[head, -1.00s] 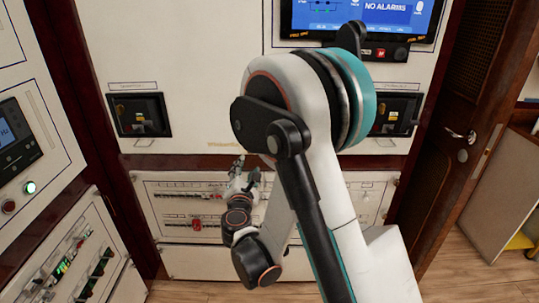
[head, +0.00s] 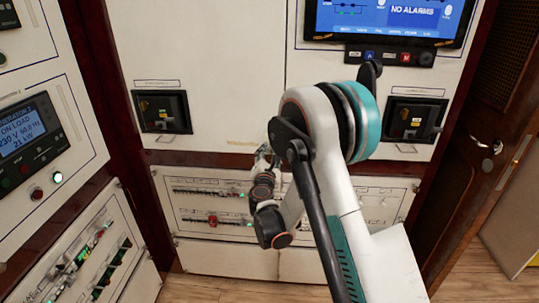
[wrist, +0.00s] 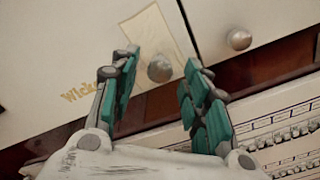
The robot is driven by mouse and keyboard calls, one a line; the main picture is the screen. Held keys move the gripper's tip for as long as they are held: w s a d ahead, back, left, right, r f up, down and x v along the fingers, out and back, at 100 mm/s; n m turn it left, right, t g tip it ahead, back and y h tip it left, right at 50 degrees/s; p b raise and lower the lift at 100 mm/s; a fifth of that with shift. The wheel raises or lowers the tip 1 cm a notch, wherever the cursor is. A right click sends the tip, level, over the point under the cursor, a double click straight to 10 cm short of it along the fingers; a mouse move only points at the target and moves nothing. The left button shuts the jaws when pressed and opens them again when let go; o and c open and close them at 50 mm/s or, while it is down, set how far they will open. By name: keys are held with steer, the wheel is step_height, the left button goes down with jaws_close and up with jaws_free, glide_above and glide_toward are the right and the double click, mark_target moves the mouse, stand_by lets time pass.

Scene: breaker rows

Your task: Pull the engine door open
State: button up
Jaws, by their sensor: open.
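In the wrist view, a round metal knob (wrist: 160,68) sits on a cream cabinet door (wrist: 60,45) with gold lettering and a pale yellowish patch. My gripper (wrist: 160,78) is open, with its green-padded fingers on either side of this knob. I cannot tell whether the pads touch it. A second knob (wrist: 239,39) is on the neighbouring cream door, across a seam. In the head view, my gripper (head: 265,152) is near the lower edge of the cream door (head: 215,60), partly hidden by my arm. No label names the engine door.
A breaker panel (head: 190,222) with rows of switches lies below the cream doors. A display (head: 390,20) is above. Two black breaker units (head: 163,111) flank my arm. A side cabinet (head: 70,95) stands left, and a wooden door (head: 470,150) with a handle is right.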

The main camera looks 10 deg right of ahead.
steer(key=shift+x, duration=1.05)
jaws_close()
steer(key=shift+s+a, duration=0.1)
steer(key=shift+a, duration=0.05)
